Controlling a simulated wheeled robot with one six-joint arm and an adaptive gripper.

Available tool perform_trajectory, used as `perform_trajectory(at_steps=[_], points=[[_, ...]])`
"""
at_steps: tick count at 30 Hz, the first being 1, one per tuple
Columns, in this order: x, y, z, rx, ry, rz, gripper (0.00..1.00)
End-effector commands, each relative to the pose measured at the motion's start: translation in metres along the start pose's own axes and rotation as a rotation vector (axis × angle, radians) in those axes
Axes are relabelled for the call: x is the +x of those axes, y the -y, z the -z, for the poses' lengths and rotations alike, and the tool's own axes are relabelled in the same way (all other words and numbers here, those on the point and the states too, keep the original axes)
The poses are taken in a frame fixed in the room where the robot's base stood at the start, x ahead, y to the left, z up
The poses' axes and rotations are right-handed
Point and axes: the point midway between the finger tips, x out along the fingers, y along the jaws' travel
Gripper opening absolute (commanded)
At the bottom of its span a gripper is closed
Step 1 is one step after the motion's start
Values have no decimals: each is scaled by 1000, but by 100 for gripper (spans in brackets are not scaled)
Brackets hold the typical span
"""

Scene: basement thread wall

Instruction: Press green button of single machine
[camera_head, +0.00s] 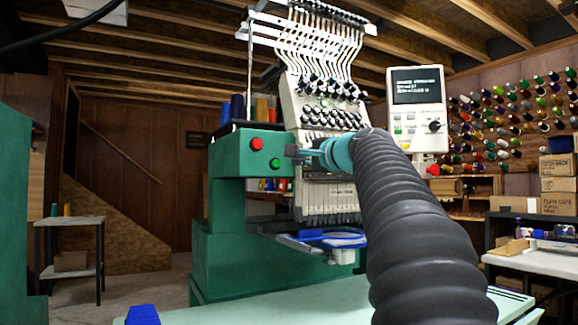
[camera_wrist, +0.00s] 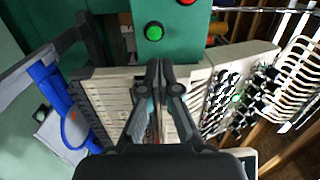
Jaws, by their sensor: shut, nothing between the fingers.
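The green embroidery machine (camera_head: 237,210) with a single head stands in the middle of the head view. On its green side box are a green button (camera_head: 275,163) and, up and left of it, a red button (camera_head: 256,144). In the wrist view the green button (camera_wrist: 154,32) lies just beyond my fingertips, and the red button (camera_wrist: 187,2) is cut by the top edge. My gripper (camera_head: 296,152) is shut and empty, right of the green button in the head view. It also shows in the wrist view (camera_wrist: 160,66). The fingertips look apart from the button; the exact gap is unclear.
The white needle head (camera_head: 328,125) and blue hoop (camera_head: 330,239) are close to my arm. A control panel (camera_head: 416,108) stands at the right with a small green key and a red knob. A side table (camera_head: 72,221) is at left. Thread spools cover the right wall.

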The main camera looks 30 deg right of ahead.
Motion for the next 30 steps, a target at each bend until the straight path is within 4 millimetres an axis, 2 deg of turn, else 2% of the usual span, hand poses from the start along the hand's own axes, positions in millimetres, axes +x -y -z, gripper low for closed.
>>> perform_trajectory(at_steps=[3, 9, 30], points=[[-22, 0, 1, -1, -4, 1, 0], [-39, 1, 0, -1, -1, 1, 0], [-41, 1, -2, -1, 2, 1, 0]])
